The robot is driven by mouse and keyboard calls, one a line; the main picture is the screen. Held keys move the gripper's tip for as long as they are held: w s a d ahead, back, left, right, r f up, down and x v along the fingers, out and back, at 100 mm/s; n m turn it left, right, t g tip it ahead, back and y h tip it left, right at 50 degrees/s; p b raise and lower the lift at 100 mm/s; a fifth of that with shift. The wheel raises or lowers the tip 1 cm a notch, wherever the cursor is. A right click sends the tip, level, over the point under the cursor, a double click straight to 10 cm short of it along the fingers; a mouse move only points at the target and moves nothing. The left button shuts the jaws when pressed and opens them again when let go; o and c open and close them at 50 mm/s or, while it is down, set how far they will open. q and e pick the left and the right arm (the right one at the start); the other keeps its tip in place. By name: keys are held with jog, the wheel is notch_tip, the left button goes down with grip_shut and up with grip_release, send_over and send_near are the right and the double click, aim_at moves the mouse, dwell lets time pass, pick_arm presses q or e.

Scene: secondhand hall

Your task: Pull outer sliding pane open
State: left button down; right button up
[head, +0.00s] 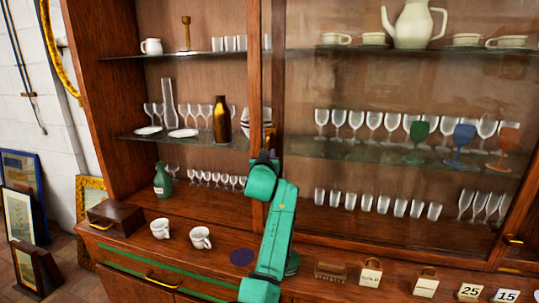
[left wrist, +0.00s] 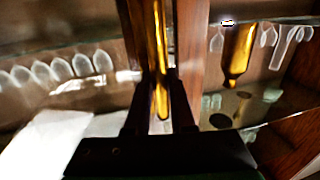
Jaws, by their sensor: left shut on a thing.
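The outer sliding pane (head: 400,172) is a hazy glass sheet in a brown wood frame, in front of the right bay of the cabinet. Its left upright shows at the middle of the head view (head: 278,75). A brass handle (head: 270,135) sits on that upright, mostly hidden by my gripper; it shows as a long gold bar in the left wrist view (left wrist: 159,60). My left gripper (head: 266,151) is at the upright, its two dark fingers (left wrist: 160,105) shut around the handle. My right gripper is in neither view.
Shelves behind hold glasses (head: 380,122), a brown bottle (head: 222,119) and a white teapot (head: 412,24). Another brass handle (head: 514,240) is at the far right. On the ledge stand a wooden box (head: 119,215), two white mugs (head: 200,238), a brush (head: 330,272) and price cards (head: 470,291).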

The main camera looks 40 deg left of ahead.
pick_arm(q)
jog(key=shift+d, duration=0.1)
dwell(0.3)
jog(key=c, duration=0.9)
grip_release()
jog(key=shift+o, duration=0.7)
jog(key=shift+w+f, duration=0.2)
jog(key=shift+w, duration=0.05)
